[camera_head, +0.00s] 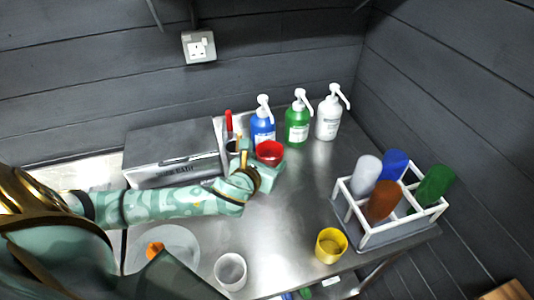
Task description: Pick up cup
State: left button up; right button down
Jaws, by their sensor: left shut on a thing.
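A red cup (269,150) is at the fingertips of my left gripper (264,168), near the middle of the steel table. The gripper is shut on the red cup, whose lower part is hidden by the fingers. I cannot tell whether the cup is clear of the table. A yellow cup (331,246) stands upright near the front edge, and a whitish cup (230,271) stands to its left. My right gripper is not in view.
Blue (263,127), green (298,121) and white (329,116) pump bottles stand behind the red cup. A grey water bath (172,152) is at the left. The table's centre (290,210) is clear.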

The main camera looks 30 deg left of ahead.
pick_arm(q)
jog(key=shift+s+d+r+p, duration=0.15)
jog(key=shift+s+d+r, duration=0.25)
jog(key=shift+s, duration=0.3)
jog(key=shift+s+d+r+p, duration=0.15)
jog(key=shift+s+d+r, duration=0.25)
jog(key=shift+s, duration=0.25)
jog(key=shift+s+d+r+p, duration=0.15)
jog(key=shift+s+d+r, duration=0.15)
jog(key=shift+s+d, duration=0.3)
jog(key=shift+s+a, duration=0.1)
jog(key=shift+s, duration=0.05)
dwell(1.5)
